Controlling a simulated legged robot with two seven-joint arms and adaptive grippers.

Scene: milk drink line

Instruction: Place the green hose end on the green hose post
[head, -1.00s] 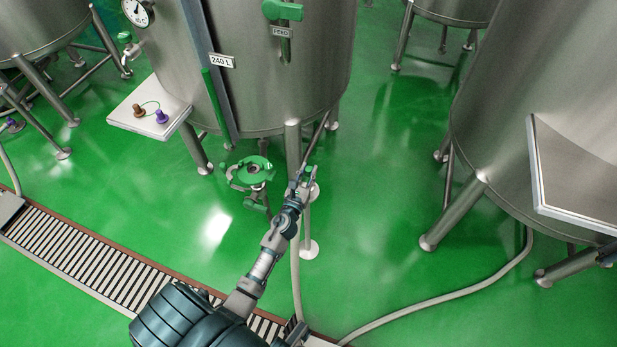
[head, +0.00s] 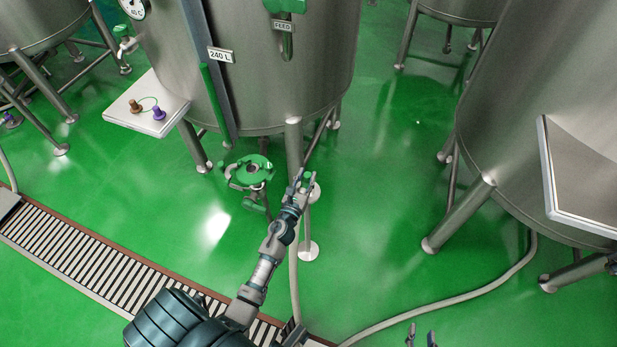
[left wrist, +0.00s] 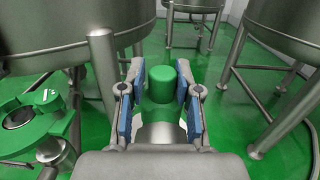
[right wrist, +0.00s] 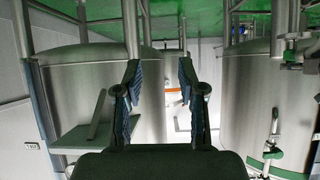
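The green hose end (left wrist: 161,86) is a short green cylinder between the fingers of my left gripper (left wrist: 161,82) in the left wrist view. A metal part shows just below it. In the head view my left gripper (head: 304,180) is at the top of a slim post (head: 307,228) with a round base, beside the tank leg. The fingers look spread around the green end, with little space on either side. The green end's seat on the post is hidden. My right gripper (head: 421,336) is open and empty; it also shows in the right wrist view (right wrist: 158,75).
A grey hose (head: 294,285) rises from the floor toward the post. A floor drain (head: 110,265) runs at left. Green floor is open to the right.

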